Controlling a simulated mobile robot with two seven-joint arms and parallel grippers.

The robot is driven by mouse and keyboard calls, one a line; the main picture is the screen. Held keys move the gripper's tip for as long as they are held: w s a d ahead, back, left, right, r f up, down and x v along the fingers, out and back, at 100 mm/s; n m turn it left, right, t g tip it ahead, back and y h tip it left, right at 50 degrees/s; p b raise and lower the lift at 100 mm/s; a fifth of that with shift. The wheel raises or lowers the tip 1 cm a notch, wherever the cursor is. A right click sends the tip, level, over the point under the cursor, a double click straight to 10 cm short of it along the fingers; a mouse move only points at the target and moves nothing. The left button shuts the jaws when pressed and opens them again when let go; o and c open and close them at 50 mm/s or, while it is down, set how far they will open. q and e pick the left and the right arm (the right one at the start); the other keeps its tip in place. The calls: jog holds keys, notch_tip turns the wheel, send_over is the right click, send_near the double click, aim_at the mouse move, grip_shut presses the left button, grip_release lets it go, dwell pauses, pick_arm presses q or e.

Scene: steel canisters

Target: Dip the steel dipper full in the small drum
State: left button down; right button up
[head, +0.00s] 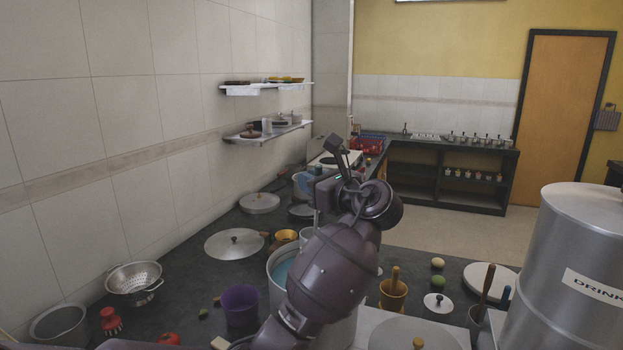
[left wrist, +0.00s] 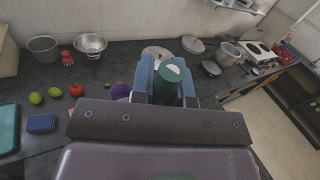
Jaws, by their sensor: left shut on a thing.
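My left gripper (left wrist: 153,88) is shut on the steel dipper, whose green grip (left wrist: 172,72) with a pale round end stands between the blue fingers in the left wrist view. In the head view the left gripper (head: 305,185) is above the small drum (head: 272,300), and a thin steel stem (head: 316,219) runs down below it. The drum is an open steel vessel with light-blue liquid inside, and my arm covers its right half. My right gripper is not in view.
A purple cup (head: 240,305), a colander (head: 134,283) and a large lid (head: 234,244) stand left of the drum. A tall steel canister (head: 570,270) fills the right edge.

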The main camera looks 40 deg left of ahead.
pick_arm(q)
notch_tip(320, 180, down, 16)
jog(key=b, duration=0.2)
dwell(2.0)
dwell(0.8)
notch_tip(320, 180, up, 20)
jog(key=p, duration=0.4)
jog(key=shift+f, duration=0.2)
dwell(2.3)
dwell(0.5)
